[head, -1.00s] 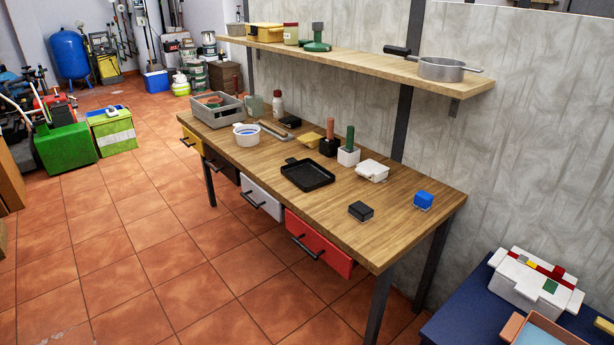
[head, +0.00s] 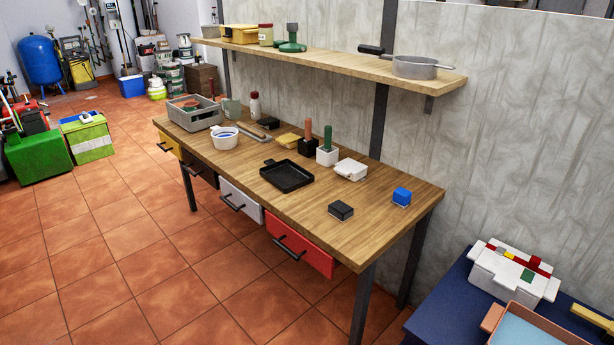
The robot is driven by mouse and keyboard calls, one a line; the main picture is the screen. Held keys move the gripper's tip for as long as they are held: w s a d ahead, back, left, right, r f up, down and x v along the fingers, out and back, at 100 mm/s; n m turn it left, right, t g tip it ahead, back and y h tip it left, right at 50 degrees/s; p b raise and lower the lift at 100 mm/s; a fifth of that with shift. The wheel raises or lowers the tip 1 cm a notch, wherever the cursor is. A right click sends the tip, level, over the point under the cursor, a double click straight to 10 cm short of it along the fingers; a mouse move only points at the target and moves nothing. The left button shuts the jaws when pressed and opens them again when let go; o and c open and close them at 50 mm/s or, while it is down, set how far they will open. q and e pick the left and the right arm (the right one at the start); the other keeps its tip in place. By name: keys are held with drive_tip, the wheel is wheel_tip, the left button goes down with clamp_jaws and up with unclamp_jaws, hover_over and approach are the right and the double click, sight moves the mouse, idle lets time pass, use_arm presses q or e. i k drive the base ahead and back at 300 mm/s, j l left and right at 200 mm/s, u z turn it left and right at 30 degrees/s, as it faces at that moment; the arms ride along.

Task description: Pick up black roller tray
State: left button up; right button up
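The black roller tray (head: 287,176) lies flat on the wooden workbench (head: 215,161), near the middle of its front edge. It is a shallow, square black tray with a short handle at its back left corner. Nothing covers it and it looks empty. Neither of my grippers shows in the head view.
Behind the tray stand a black holder (head: 308,147), a white holder (head: 327,156) and a white box (head: 350,169). A black block (head: 340,210) and blue block (head: 401,196) lie to the right. A shelf (head: 340,62) overhangs the back. The tiled floor (head: 150,265) in front is clear.

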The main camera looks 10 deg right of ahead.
sight(287, 175)
drive_tip(key=i+j+z, duration=0.15)
drive_tip(key=z, duration=0.35)
drive_tip(key=i+j+z, duration=0.1)
drive_tip(key=j+z, duration=0.15)
drive_tip(key=z, duration=0.2)
drive_tip(key=i+j+z, duration=0.25)
drive_tip(key=j, duration=0.35)
drive_tip(key=j+z, duration=0.25)
drive_tip(key=j, duration=0.35)
drive_tip(key=i+j+z, duration=0.1)
drive_tip(key=j+z, duration=0.15)
drive_tip(key=j, duration=0.4)
drive_tip(key=i+j+z, duration=0.1)
drive_tip(key=j, duration=2.75)
